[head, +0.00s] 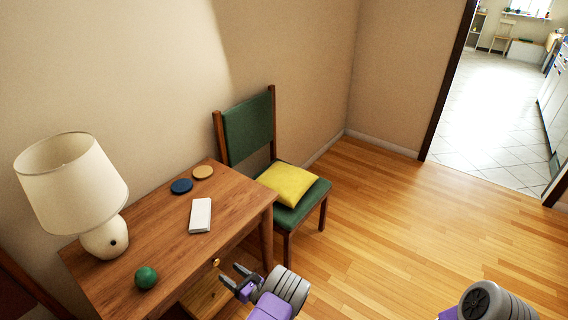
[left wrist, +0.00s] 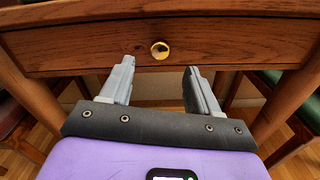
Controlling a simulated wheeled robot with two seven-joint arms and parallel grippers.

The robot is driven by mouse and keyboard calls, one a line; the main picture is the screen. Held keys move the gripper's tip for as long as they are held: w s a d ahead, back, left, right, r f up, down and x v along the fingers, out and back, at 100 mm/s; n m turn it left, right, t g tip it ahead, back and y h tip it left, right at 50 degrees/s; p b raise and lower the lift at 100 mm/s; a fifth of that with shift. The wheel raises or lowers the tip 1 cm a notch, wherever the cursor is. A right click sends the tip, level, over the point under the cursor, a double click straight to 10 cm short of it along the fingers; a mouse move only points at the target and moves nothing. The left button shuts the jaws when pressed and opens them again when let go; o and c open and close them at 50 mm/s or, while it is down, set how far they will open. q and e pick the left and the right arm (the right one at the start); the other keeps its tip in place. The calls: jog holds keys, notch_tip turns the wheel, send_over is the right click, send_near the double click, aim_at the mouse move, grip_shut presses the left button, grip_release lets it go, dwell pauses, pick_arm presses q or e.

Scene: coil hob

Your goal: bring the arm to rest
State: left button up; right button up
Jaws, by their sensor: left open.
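My left gripper (head: 241,283) is in front of the wooden desk (head: 165,227), low and close to its drawer front. In the left wrist view my left gripper (left wrist: 158,85) is open, with its two grey fingers apart and nothing between them. The drawer's round brass knob (left wrist: 160,50) shows just beyond and between the fingertips, apart from them. The knob also shows in the head view (head: 216,262). The drawer (left wrist: 90,55) looks shut. A part of my right arm shows at the bottom right of the head view; its gripper is out of the picture.
On the desk are a lamp (head: 75,190), a green ball (head: 146,277), a white box-like thing (head: 200,215), a blue disc (head: 181,186) and a tan disc (head: 203,172). A green chair (head: 248,130) with a yellow cushion (head: 287,184) stands beside it. The wooden floor (head: 400,230) to the right is clear.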

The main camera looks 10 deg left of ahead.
pick_arm(q)
jog(key=s+a+f+n+g+h+p, duration=0.1)
jog(key=s+f+n+g+h, duration=0.2)
jog(key=s, duration=0.4)
jog(key=s+f+n+g+h, duration=0.2)
jog(key=s+f+n+g, duration=0.15)
jog(key=s+g, duration=0.3)
jog(key=s+d+f+n+g+h, duration=0.35)
jog(key=s+d+h, duration=0.2)
jog(key=s, duration=0.45)
jog(key=s+d+r+n+t+h+p, duration=0.15)
jog(key=s+d+n+h, duration=0.25)
jog(key=d+n+h, duration=0.65)
jog(key=w+d+r+n+t+p, duration=0.1)
jog(key=w+d+r+n+t, duration=0.2)
jog(key=d+r+n+t, duration=0.2)
notch_tip(320, 180, up, 3)
jog(key=shift+d+f+n+p, duration=0.15)
jog(key=shift+d+n+p, duration=0.15)
jog(key=shift+d+n, duration=0.75)
